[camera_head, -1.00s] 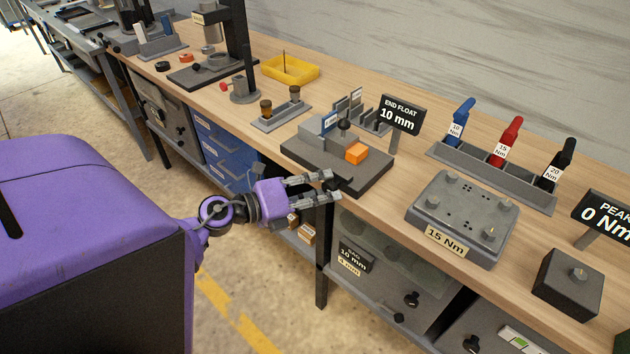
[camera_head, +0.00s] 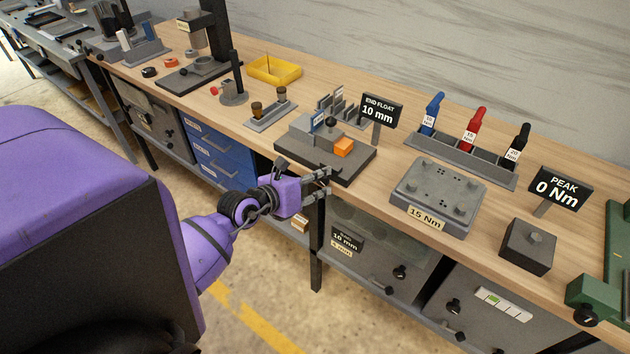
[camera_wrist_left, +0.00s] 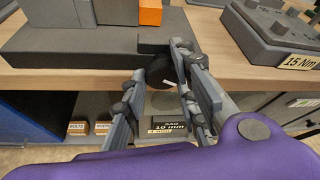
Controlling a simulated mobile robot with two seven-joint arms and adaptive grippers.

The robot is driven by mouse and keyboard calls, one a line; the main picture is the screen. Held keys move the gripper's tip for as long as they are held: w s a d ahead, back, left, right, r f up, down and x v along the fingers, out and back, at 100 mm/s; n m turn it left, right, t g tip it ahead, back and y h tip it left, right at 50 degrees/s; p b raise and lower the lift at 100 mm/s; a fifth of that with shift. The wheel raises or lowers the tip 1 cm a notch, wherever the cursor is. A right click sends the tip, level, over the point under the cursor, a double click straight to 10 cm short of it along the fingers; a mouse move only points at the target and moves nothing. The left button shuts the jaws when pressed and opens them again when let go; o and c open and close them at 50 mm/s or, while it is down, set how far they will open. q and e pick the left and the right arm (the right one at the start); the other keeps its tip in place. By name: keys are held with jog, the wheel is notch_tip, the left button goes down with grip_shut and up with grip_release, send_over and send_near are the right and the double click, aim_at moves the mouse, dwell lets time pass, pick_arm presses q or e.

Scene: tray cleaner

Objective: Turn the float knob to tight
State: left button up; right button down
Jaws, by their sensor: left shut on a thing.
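The end float fixture (camera_head: 350,172) is a dark grey base with grey blocks and an orange block (camera_head: 344,146) on top, at the bench's front edge. Its sign (camera_head: 380,113) reads "END FLOAT 10 mm". The round black float knob (camera_wrist_left: 160,70) shows in the left wrist view at the fixture's front, with a pale mark on it. My left gripper (camera_head: 325,183) is at the fixture's front edge; in the wrist view its fingers (camera_wrist_left: 160,88) stand on both sides of the knob, shut on it. In the head view the fingers hide the knob. My right gripper is out of view.
A torque plate (camera_head: 437,193) marked "15 Nm" stands to the right, before a rack (camera_head: 458,158) of blue, red and black tools. A "PEAK 0 Nm" sign (camera_head: 557,189) is farther right. Drawers and cabinets sit below the bench edge near my gripper.

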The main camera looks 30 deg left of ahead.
pick_arm(q)
jog(key=shift+s+a+f, duration=0.15)
jog(key=shift+a+f, duration=0.05)
jog(key=shift+f, duration=0.1)
jog(key=o, duration=1.1)
jog(key=shift+c, duration=0.2)
jog(key=shift+r, duration=0.15)
jog(key=v, duration=1.1)
jog(key=shift+s+r, duration=0.2)
jog(key=shift+s, duration=0.2)
